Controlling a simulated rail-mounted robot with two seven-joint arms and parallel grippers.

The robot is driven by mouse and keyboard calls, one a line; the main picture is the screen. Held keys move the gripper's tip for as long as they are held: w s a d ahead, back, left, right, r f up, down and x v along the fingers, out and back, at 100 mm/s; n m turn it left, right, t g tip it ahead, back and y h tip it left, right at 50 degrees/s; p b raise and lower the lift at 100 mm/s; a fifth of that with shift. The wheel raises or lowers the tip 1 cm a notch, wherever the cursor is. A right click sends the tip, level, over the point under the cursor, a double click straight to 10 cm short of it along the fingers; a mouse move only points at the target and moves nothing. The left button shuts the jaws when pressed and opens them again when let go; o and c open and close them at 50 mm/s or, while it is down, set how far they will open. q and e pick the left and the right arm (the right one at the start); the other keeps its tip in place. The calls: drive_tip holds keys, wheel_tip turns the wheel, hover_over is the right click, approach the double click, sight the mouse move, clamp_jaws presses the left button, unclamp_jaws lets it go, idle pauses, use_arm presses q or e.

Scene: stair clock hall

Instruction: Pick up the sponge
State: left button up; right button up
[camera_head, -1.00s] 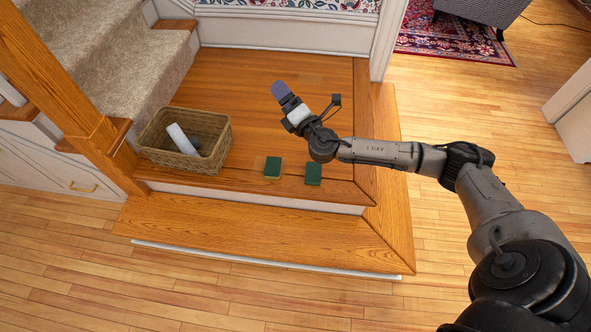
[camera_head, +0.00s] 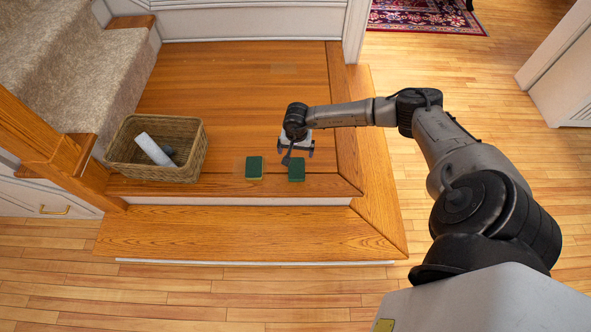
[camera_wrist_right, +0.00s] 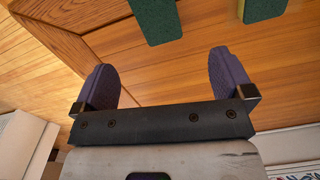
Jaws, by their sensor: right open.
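Two green sponges lie on the wooden landing near its front edge. The left sponge (camera_head: 254,167) and the right sponge (camera_head: 297,170) are a short way apart. My right gripper (camera_head: 297,151) is over the landing, just behind the right sponge, open and empty. In the right wrist view its two purple-grey fingers (camera_wrist_right: 161,65) are spread wide. There the right sponge (camera_wrist_right: 156,18) shows ahead of the gap between them, cut by the top edge. The left sponge (camera_wrist_right: 262,9) is at the upper right. My left gripper is not in view.
A wicker basket (camera_head: 190,170) with a white roll (camera_head: 154,149) and a grey item (camera_head: 169,151) stands at left on the landing. Carpeted stairs (camera_head: 75,60) and a wooden post are further left. The landing behind the sponges is clear.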

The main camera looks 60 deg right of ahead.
drive_tip(key=n, duration=0.1)
drive_tip(key=b, duration=0.4)
hover_over(297, 168)
drive_tip(key=shift+n, duration=0.3)
wheel_tip(297, 168, down, 8)
drive_tip(key=shift+w+a+r, duration=0.1)
drive_tip(key=shift+a+r, duration=0.05)
drive_tip(key=shift+r, duration=0.1)
drive_tip(key=shift+f, duration=0.45)
wheel_tip(297, 168, down, 5)
drive_tip(key=b, duration=0.4)
drive_tip(key=shift+f, duration=0.15)
drive_tip(key=shift+c, duration=0.3)
